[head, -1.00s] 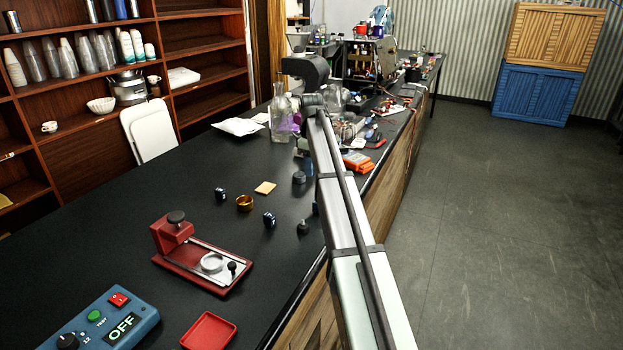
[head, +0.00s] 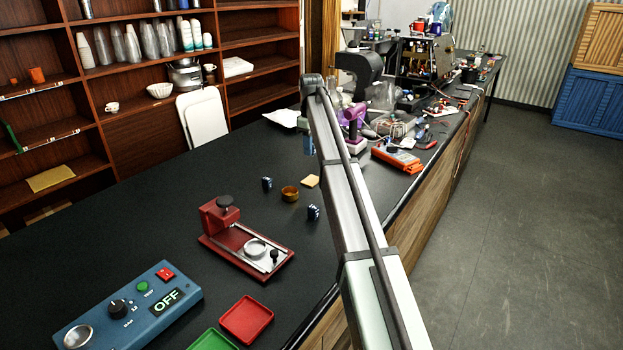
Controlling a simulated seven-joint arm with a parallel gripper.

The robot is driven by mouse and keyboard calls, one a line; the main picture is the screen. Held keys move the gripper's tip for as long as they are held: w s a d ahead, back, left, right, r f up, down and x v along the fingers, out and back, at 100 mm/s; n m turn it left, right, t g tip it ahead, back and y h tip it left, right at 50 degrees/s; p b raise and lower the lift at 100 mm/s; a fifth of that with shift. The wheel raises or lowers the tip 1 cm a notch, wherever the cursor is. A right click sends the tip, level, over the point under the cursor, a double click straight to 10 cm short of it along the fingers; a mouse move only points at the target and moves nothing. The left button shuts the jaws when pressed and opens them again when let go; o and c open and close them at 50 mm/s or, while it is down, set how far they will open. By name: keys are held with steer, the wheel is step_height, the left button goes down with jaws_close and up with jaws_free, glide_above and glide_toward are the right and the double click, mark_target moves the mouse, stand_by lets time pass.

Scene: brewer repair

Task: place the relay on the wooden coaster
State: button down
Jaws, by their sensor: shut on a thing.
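My gripper (head: 308,144) hangs at the far end of my arm, above the black counter, small and partly covered by the arm link. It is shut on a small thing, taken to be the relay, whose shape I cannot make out. The coaster's top looks bare. The gripper appears apart from it; its height is hard to tell.
Two small dark blue parts (head: 267,184) (head: 313,212) stand near the coaster. Nearer are a red stand (head: 221,217), a blue control box reading OFF (head: 130,305), a red tray (head: 246,319) and a green tray (head: 212,341). Tools and an orange meter (head: 397,158) crowd the counter beyond my arm.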

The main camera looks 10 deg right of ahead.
mark_target(311, 180)
step_height(311, 180, down, 10)
steer(key=shift+r, duration=0.1)
stand_by(0.4)
steer(key=shift+f, duration=0.2)
steer(key=c, duration=0.9)
jaws_free()
steer(key=shift+r, duration=0.1)
step_height(311, 180, up, 12)
steer(key=shift+r, duration=0.15)
